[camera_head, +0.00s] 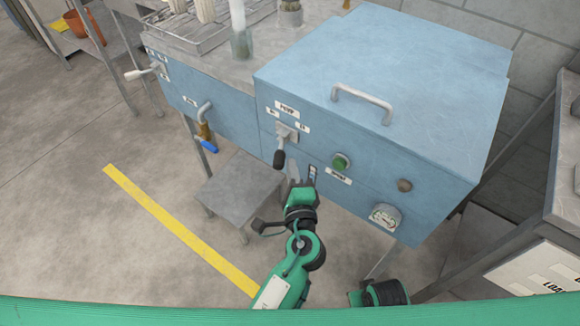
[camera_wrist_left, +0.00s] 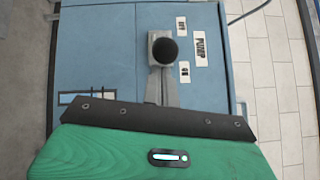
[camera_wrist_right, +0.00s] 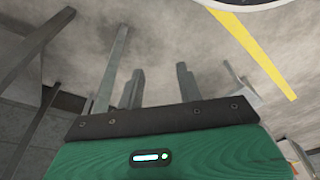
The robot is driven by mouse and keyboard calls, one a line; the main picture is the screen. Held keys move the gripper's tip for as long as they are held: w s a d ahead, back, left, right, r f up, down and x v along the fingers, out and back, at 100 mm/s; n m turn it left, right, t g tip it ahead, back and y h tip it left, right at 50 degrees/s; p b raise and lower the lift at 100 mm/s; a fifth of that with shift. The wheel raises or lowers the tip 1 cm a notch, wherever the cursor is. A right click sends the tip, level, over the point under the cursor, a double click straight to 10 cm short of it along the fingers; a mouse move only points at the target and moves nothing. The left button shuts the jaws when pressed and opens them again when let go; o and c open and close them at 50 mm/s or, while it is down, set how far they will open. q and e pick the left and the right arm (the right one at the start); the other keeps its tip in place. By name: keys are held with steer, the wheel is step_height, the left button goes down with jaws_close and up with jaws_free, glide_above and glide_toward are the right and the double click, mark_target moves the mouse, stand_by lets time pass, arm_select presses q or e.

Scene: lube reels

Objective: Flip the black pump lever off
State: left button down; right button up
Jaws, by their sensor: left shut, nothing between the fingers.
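The pump lever is on the blue cabinet's front, under the PUMP label (camera_head: 287,108). Its black knob (camera_head: 280,159) hangs down and slightly left of its grey mount (camera_head: 286,132) in the head view. In the left wrist view the round knob (camera_wrist_left: 164,51) sits just past the fingertips, between the OFF label (camera_wrist_left: 181,27) and the ON label (camera_wrist_left: 184,72). My left gripper (camera_head: 293,170) is shut and empty, just right of the knob; I cannot tell whether they touch. My right gripper (camera_wrist_right: 160,80) is open and empty, over the floor.
A green button (camera_head: 340,162) and a round gauge (camera_head: 385,216) are right of the lever. A blue-handled tap (camera_head: 206,137) is to the left. A low grey stand (camera_head: 232,195) is below. A shelf (camera_head: 555,215) stands at the right.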

steer(key=shift+d, duration=0.1)
arm_select(q)
steer(key=shift+a+h, duration=0.1)
steer(key=shift+h, duration=0.2)
arm_select(e)
steer(key=shift+d, duration=0.35)
